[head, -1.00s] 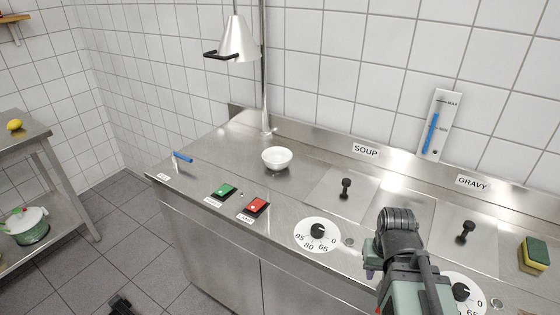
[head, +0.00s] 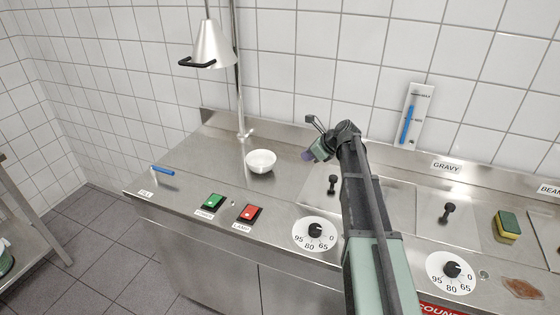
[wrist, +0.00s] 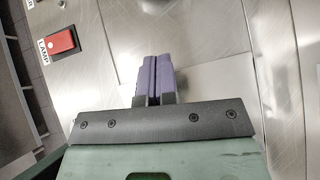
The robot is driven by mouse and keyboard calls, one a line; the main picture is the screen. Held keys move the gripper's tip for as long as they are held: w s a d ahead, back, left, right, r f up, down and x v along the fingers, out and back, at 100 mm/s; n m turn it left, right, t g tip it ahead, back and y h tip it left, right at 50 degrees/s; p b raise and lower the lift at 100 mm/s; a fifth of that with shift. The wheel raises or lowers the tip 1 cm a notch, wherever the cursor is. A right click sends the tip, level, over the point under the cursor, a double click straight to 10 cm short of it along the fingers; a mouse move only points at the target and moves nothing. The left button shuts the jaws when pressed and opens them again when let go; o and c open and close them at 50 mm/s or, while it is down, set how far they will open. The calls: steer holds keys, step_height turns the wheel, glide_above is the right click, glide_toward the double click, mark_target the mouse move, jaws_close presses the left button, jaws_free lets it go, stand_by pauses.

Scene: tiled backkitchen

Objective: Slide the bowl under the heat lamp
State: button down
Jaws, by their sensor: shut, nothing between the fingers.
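A white bowl (head: 261,161) stands upright on the steel counter, right of the lamp's post and apart from my gripper. The heat lamp (head: 211,46) is a metal cone with a black handle, hanging from the post above and left of the bowl. My gripper (head: 307,156) is to the right of the bowl, above the counter. In the wrist view its purple fingers (wrist: 155,78) are shut together with nothing between them. The bowl does not show in the wrist view.
A green switch (head: 213,202) and a red lamp switch (head: 249,213) sit at the counter front, with a dial (head: 316,233) to their right. A blue handle (head: 162,170) is at the left. Black lid knobs (head: 332,183) stand at the right. Counter between bowl and switches is clear.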

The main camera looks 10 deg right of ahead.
mark_target(273, 165)
steer(key=b+x, duration=0.7)
steer(key=x, duration=0.3)
steer(key=shift+s+d+f, duration=0.1)
steer(key=shift+f, duration=0.25)
steer(key=w+a, duration=0.2)
steer(key=shift+w+a+r, duration=0.25)
steer(key=shift+a+r, duration=0.1)
steer(key=shift+r, duration=0.05)
steer(key=shift+w+a, duration=0.15)
steer(key=shift+a, duration=0.05)
